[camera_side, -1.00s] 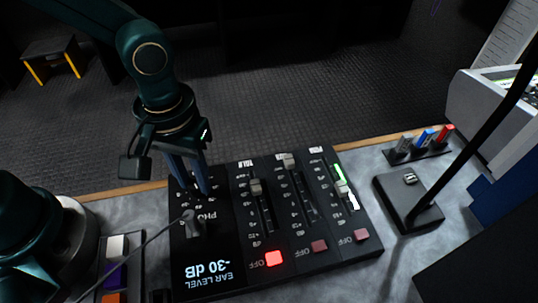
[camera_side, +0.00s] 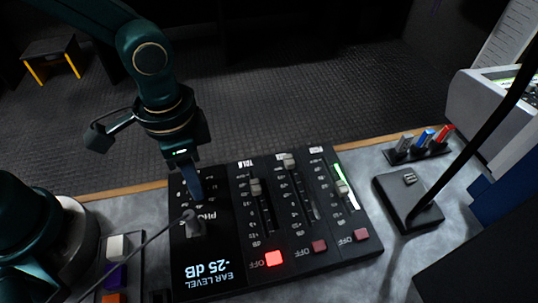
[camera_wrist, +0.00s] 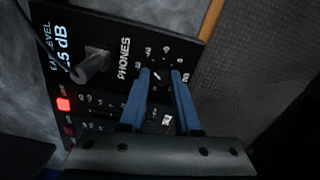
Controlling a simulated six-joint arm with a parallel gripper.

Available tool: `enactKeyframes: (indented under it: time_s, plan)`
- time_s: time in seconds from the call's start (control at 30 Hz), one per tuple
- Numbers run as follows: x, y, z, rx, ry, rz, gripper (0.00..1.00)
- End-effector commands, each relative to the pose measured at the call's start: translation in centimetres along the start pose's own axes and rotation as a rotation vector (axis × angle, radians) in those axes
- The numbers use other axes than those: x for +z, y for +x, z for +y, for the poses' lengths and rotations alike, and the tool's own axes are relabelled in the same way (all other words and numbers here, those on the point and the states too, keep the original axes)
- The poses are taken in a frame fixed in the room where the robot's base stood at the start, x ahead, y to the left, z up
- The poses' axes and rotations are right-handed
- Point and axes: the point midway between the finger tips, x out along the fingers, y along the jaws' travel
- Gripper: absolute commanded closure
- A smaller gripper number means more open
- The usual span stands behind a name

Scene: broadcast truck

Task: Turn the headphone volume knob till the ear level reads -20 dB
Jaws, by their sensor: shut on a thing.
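The black mixer panel (camera_side: 225,250) lies on the grey desk. My gripper (camera_side: 194,198) points down at the panel's far left corner, shut on the headphone volume knob (camera_wrist: 157,76). In the wrist view the blue fingers (camera_wrist: 161,74) stand on both sides of the dark knob, among dial marks beside the word PHONES. The fingers hide the knob in the side view.
A grey plug (camera_side: 192,224) with a cable stands in the panel near the gripper. To the right are faders (camera_side: 256,187) and a lit red button (camera_side: 276,258).

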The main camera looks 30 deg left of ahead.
Motion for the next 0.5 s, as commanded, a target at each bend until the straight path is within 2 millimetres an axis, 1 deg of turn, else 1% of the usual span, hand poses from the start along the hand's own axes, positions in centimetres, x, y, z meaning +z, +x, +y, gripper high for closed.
enactKeyframes:
  time_s: [0.2, 0.5]
  plan:
    - [-0.02, -0.06, 0.0, 0.0, 0.106, 0.001, 1.0]
    - [-0.02, -0.06, 0.0, 0.0, 0.164, 0.001, 1.0]
